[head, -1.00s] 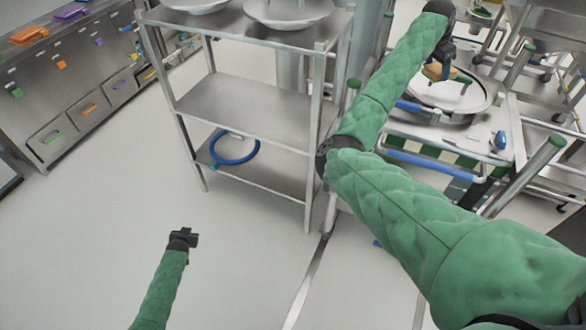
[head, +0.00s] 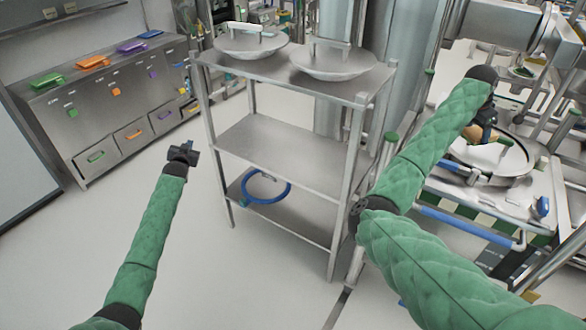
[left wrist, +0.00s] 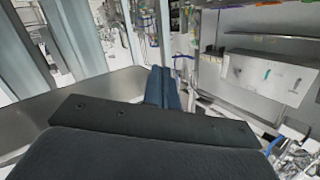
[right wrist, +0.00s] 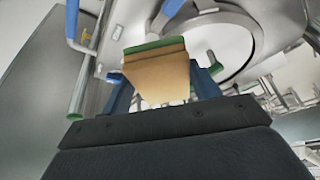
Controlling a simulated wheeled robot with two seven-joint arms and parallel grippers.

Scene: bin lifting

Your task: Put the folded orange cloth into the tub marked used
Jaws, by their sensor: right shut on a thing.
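My right gripper (right wrist: 162,88) is shut on a tan block with a green edge (right wrist: 158,72); it looks more like a sponge than a folded cloth. In the head view the block (head: 484,133) shows in part below my right gripper (head: 474,108), above a round metal lid or pan. A flat orange thing (head: 93,62), possibly the folded orange cloth, lies on top of the steel cabinet at the far left, away from both grippers. My left gripper (head: 183,155) is shut and empty over the floor; its fingers (left wrist: 162,88) are together. I cannot make out a tub marked used.
Green (head: 47,80), purple (head: 132,46) and blue (head: 150,34) flat things lie beside the orange one on the cabinet (head: 110,95). A steel shelf rack (head: 290,155) with two lidded pans stands in the middle. A trolley (head: 470,200) is at right. The left floor is clear.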

